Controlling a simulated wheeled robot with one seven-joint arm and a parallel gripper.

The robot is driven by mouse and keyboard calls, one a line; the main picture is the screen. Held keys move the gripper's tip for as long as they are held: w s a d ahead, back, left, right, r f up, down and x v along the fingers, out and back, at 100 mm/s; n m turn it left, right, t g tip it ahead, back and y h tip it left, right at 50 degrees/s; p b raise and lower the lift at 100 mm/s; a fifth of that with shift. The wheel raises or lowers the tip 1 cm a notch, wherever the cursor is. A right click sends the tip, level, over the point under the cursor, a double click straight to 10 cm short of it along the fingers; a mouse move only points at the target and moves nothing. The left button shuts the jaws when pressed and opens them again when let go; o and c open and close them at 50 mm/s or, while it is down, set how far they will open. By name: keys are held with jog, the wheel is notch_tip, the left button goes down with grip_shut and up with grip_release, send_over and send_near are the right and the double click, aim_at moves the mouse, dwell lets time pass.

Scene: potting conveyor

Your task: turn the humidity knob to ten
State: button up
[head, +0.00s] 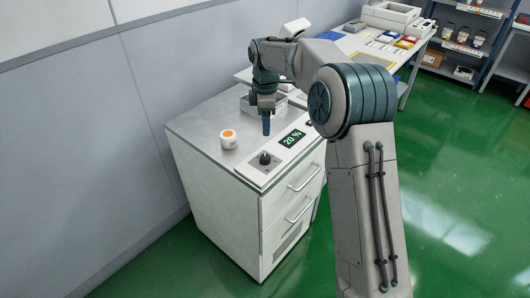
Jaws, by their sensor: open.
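The humidity knob (264,159) is a small black knob on a pale panel (255,176) along the front edge of a white cabinet top. Beside it, to the right, a dark display (292,138) reads 20 % in green. My gripper (266,131) points down above the cabinet, up and to the right of the knob, apart from it. Its jaws are open with nothing seen between them, though the gap is hard to make out from this side. Which way the knob's mark points is too small to tell.
A white jar with an orange label (228,139) stands on the cabinet top left of my gripper. A grey open bin (248,104) stands behind it. The cabinet (215,184) has drawers with handles in front. A long table with coloured boxes (404,43) is farther back. Green floor is clear at left front.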

aim_at(265, 157)
notch_tip(265, 157, down, 14)
jog(key=shift+a+r+p, duration=0.1)
jog(key=shift+p, duration=0.55)
jog(key=c, duration=1)
